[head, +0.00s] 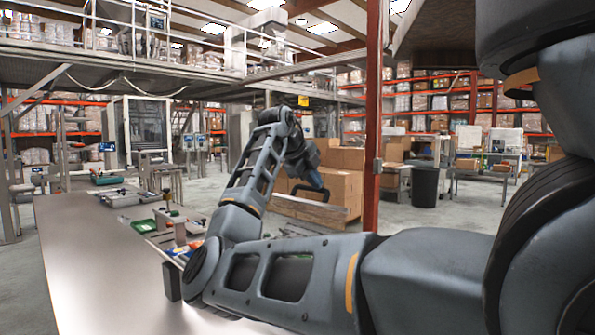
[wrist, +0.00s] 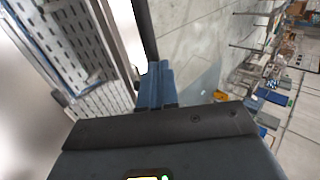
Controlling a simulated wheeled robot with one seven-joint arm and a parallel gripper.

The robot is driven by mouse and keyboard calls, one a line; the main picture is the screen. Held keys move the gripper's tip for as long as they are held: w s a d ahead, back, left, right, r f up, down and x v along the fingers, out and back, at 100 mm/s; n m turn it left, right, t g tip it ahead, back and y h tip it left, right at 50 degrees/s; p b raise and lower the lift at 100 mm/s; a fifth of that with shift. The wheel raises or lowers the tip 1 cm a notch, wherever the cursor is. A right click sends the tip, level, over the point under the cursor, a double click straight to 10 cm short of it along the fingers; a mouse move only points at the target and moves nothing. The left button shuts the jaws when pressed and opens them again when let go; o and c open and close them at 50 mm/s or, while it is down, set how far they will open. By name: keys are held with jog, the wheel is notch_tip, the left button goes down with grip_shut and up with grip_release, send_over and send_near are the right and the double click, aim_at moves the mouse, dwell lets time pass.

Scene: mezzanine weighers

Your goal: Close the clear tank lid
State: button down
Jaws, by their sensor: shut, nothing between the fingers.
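I cannot pick out a clear tank or its lid with certainty in either view. My gripper (head: 312,190) is at the end of the raised arm, in front of stacked cardboard boxes in the head view. In the wrist view its blue fingers (wrist: 156,86) are together, with nothing between them. A dark bar runs up from near the fingertips in that view; I cannot tell whether it touches them. A pale slotted panel (wrist: 75,45) stands to the left of the fingers, apart from them.
A red post (head: 374,130) stands right of my gripper. Cardboard boxes (head: 340,185) and a black bin (head: 424,187) stand beyond on grey floor.

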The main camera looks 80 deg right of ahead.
jog(key=s+d+f+t+y, duration=0.1)
jog(key=s+d+f, duration=0.2)
jog(key=d+f, duration=0.3)
jog(key=s+d+f+y, duration=0.2)
jog(key=s+d+f, duration=0.2)
jog(key=f, duration=0.9)
jog(key=shift+s+d+t, duration=0.3)
jog(key=shift+d+t, duration=0.1)
jog(key=shift+d, duration=0.8)
jog(key=shift+f, duration=0.1)
